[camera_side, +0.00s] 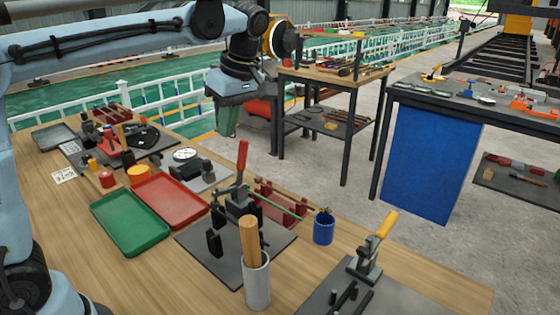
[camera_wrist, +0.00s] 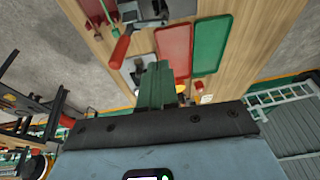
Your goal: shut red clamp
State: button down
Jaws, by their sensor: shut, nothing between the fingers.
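The red clamp is a toggle clamp with a red handle (camera_side: 242,162) on a dark metal body (camera_side: 237,203), mounted on a grey plate (camera_side: 200,246) on the wooden table. In the side view its handle stands nearly upright. The red handle also shows in the wrist view (camera_wrist: 121,47), at the upper left. My gripper (camera_side: 228,131) has green fingers pointing down, shut and empty, in the air above and behind the table's far edge. In the wrist view my gripper (camera_wrist: 157,66) is apart from the handle, which lies up and left of the fingertips.
A grey cup with a wooden rod (camera_side: 257,280) stands in front of the clamp, a blue cup (camera_side: 323,228) to its right. A yellow-handled clamp (camera_side: 372,249) stands farther right. Red (camera_side: 170,200) and green (camera_side: 130,222) trays lie to the left. A green rod (camera_side: 283,203) is beside the clamp.

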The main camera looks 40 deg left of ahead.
send_over(214, 193)
jog(key=w, duration=0.2)
notch_tip(214, 193, down, 12)
jog(key=shift+s+d+f, duration=0.25)
jog(key=shift+s+f, duration=0.1)
jog(key=shift+f, duration=0.3)
jog(key=shift+s+f+t, duration=0.45)
jog(key=shift+f+t, duration=0.05)
jog(key=shift+t, duration=0.2)
jog(key=shift+s+f, duration=0.25)
jog(key=shift+f, duration=0.2)
